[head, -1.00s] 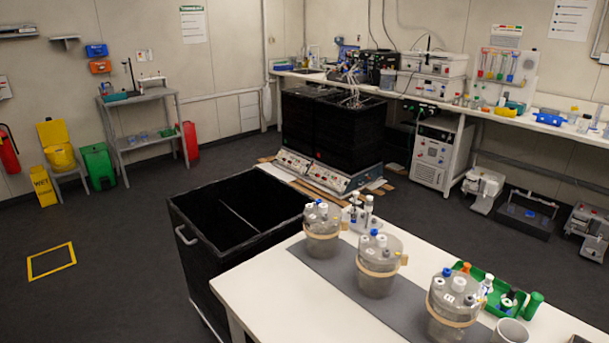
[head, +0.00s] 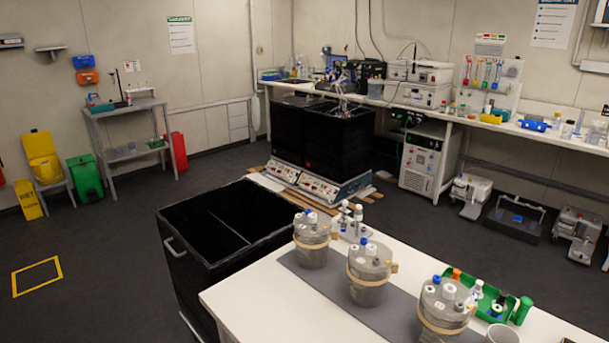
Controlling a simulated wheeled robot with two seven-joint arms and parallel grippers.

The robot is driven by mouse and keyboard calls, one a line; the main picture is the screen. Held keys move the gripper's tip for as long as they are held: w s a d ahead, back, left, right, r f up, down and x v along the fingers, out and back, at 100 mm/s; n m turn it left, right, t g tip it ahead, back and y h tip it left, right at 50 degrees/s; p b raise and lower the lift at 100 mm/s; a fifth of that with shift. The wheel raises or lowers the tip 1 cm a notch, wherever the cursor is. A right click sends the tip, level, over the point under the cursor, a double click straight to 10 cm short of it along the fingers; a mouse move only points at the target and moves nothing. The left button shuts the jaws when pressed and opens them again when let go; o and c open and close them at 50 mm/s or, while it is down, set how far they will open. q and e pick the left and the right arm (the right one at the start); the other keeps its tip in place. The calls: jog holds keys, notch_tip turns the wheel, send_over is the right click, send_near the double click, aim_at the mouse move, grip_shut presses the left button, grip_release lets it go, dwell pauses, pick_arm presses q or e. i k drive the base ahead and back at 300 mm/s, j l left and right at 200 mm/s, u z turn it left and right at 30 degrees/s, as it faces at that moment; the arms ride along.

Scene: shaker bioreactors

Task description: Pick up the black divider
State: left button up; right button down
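A large black open-topped bin (head: 208,275) stands left of the white table. A thin upright panel, which looks like the black divider (head: 228,229), crosses its dark inside; only its lighter top edge shows clearly. The bin has a grey handle (head: 175,247) on its left side. Neither of my grippers shows in the head view.
The white table (head: 262,315) holds a grey mat with three clear vessels (head: 369,275) and a green tray (head: 480,298). Black boxes (head: 338,143) stand on shaker bases farther back. Dark floor (head: 105,235) left of the bin is clear, with a yellow floor square (head: 37,277).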

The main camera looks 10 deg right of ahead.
aim_at(231, 241)
jog(key=i+j+z, duration=0.1)
jog(key=z, duration=0.7)
jog(key=i+j+z, duration=0.1)
jog(key=j+z, duration=0.25)
jog(key=i+j+z, duration=0.1)
jog(key=j+z, duration=0.2)
jog(key=j, duration=0.2)
jog(key=j+z, duration=0.45)
jog(key=j, duration=1.45)
jog(key=k+j+z, duration=0.15)
jog(key=j, duration=1.35)
jog(key=z, duration=0.05)
